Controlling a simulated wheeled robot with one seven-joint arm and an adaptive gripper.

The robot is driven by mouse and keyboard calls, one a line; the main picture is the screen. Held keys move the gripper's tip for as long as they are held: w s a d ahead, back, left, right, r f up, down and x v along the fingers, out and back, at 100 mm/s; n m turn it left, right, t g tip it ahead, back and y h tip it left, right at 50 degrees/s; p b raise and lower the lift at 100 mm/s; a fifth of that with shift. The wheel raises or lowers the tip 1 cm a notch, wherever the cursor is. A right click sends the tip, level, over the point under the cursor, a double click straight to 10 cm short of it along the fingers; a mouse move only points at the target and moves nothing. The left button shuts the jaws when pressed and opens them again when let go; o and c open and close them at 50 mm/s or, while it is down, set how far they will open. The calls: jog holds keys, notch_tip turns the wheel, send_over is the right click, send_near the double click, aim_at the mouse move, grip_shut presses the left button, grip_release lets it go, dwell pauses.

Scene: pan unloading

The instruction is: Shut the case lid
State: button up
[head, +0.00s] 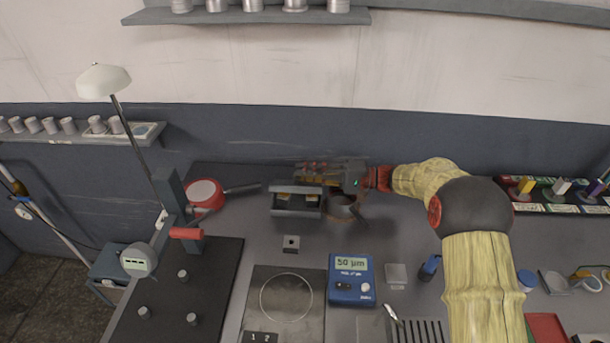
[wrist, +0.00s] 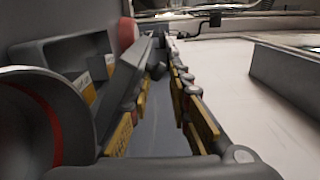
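The small grey case (head: 296,212) stands on the bench near the back wall, with its inside and tan or yellow pieces visible. In the wrist view its grey walls (wrist: 75,62) and yellow labels show on the left, beside my fingers. I cannot clearly pick out the lid's angle. My gripper (head: 303,170) reaches in from the right and lies along the case's back side, fingers pointing left. In the wrist view my gripper (wrist: 164,55) has a gap between its two padded fingers, with nothing clearly held. Whether it touches the case cannot be told.
A red pan (head: 203,193) lies left of the case, its handle towards it. A dark round vessel (head: 347,213) stands just right of the case, under my wrist. A small block (head: 291,243) and a blue meter (head: 351,280) stand in front.

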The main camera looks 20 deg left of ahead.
jog(key=o, duration=0.4)
jog(key=shift+s+r, duration=0.1)
jog(key=shift+s, duration=0.05)
jog(key=shift+o, duration=0.2)
jog(key=shift+d+f, duration=0.2)
jog(key=shift+d, duration=0.35)
jog(key=v, duration=1.1)
jog(key=shift+w+r, duration=0.3)
